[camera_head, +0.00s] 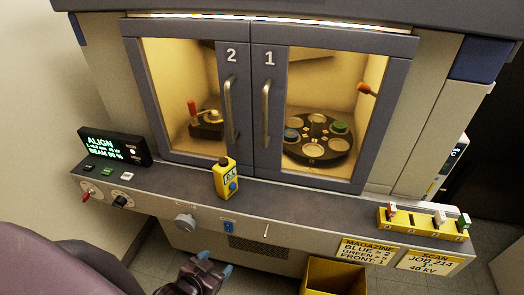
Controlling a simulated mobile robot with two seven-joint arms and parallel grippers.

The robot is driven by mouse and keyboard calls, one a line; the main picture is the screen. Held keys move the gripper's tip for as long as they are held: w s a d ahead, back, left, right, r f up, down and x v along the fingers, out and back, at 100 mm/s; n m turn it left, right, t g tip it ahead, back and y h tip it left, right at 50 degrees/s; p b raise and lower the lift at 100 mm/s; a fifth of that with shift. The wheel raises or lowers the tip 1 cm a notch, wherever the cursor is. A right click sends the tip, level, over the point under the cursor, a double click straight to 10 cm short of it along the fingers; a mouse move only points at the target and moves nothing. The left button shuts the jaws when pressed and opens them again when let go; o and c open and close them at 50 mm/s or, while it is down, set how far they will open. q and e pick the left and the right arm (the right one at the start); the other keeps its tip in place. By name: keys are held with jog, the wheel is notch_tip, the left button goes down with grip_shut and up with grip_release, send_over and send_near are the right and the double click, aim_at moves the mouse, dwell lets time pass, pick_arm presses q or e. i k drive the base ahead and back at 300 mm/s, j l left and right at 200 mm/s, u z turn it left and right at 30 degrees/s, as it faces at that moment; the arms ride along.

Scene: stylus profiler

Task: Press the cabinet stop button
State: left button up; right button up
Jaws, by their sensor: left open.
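A small yellow box (226,182) stands upright on the cabinet's front ledge, below door 2. Which of these is the stop button I cannot tell for certain. My left gripper (215,263) is at the bottom, in front of and below the ledge, open with its bluish fingertips apart. It is clear of the yellow box and appears empty. My right gripper is out of view.
Both cabinet doors (250,100) are shut. On the ledge, a display (116,145) stands at left and a yellow rack (424,224) at right. A yellow bin (334,277) is below.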

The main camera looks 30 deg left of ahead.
aim_at(88, 167)
jog(key=k, duration=0.35)
jog(key=k+j+u, duration=0.1)
jog(key=u, duration=1.85)
jog(key=z, duration=1.25)
jog(key=u, duration=1.25)
